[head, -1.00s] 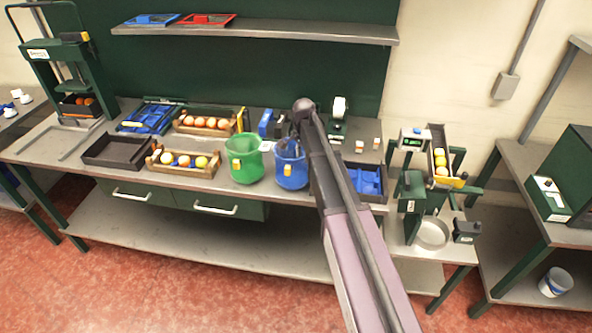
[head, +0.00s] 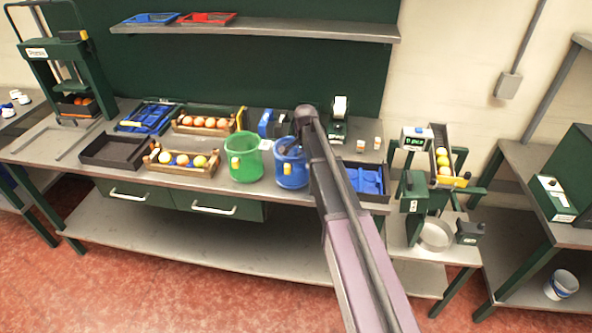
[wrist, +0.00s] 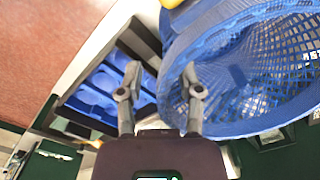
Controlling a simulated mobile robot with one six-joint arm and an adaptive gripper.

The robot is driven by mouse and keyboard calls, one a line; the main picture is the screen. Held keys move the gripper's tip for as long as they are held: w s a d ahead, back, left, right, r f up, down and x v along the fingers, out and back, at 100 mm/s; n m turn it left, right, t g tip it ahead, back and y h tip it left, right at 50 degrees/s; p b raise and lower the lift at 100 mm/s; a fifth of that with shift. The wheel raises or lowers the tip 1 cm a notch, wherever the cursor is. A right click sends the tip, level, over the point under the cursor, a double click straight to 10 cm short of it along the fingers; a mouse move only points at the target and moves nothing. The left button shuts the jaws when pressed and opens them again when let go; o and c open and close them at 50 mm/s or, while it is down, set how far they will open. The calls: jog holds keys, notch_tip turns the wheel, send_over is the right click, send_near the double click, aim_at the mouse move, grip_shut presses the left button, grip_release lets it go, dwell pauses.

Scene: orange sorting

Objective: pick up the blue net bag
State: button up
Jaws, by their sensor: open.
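The blue net bag (head: 291,172) stands open-topped on the bench, right of a green net bag (head: 244,160), with a yellow-orange tag on its front. In the wrist view the blue net bag (wrist: 262,62) fills the upper right, its mesh wall and thick rim close to the fingers. My gripper (wrist: 162,82) is open. Its right finger overlaps the bag's rim, and its left finger is outside, over a blue-lined tray. The near part of the rim shows between the fingers; I cannot tell if they touch it. In the head view my arm hides most of the gripper.
The dark tray with blue insert (head: 366,180) is just right of the bag. Wooden crates of oranges (head: 185,172) and an empty black tray (head: 112,152) lie to the left. A shelf (head: 260,31) is above the bench. A small scale stand (head: 437,232) is at right.

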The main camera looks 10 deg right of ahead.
jog(key=shift+f+b, duration=0.75)
jog(key=shift+f, duration=0.3)
grip_shut()
